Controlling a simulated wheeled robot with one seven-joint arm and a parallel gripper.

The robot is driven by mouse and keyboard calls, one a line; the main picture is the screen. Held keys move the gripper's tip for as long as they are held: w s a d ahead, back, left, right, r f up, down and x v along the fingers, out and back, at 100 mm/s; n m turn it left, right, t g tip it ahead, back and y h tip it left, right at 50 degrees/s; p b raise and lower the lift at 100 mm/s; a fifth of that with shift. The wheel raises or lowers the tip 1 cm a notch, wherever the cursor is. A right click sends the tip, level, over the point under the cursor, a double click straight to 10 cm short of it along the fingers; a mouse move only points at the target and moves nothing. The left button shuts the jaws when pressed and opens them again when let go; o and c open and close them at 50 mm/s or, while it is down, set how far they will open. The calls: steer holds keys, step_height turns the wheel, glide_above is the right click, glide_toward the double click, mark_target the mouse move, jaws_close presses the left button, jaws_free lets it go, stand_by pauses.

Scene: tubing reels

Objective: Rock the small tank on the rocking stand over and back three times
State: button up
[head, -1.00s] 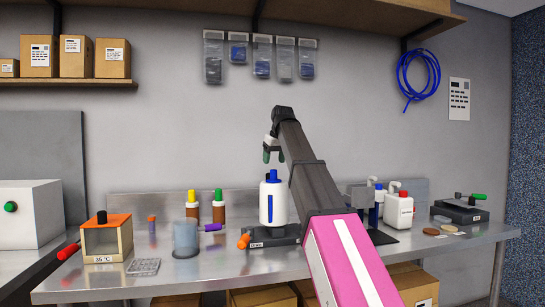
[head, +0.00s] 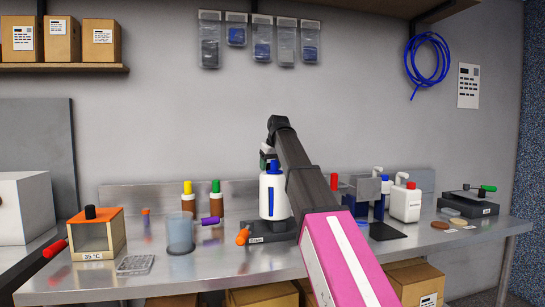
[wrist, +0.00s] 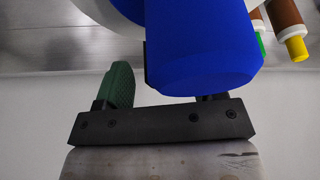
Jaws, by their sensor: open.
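A white tank (head: 273,197) with a blue cap (head: 276,167) and a blue stripe stands upright on a dark, labelled base (head: 268,233) with an orange-ended knob (head: 243,236). I take this as the small tank on its stand, though no pivot shows clearly. My gripper (head: 266,160) is open at cap height, beside or behind the cap. In the wrist view the blue cap (wrist: 200,45) is very close and covers one finger of my gripper (wrist: 165,85); the other, green finger is apart from it. Whether anything touches is unclear.
A clear beaker (head: 180,233) and brown bottles (head: 217,200) stand left of the tank. An orange-topped box (head: 97,235) is at left. Bare metal bench (head: 200,268) shows in front.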

steer(key=shift+x, duration=1.2)
steer(key=shift+c, duration=0.4)
jaws_close()
steer(key=s+a+f+t+h, duration=0.1)
steer(key=a+h, duration=0.3)
steer(key=a, duration=0.3)
steer(key=shift+s+f+n, duration=0.25)
steer(key=shift+f+n, duration=0.1)
steer(key=shift+n, duration=0.05)
steer(key=shift+d, duration=0.1)
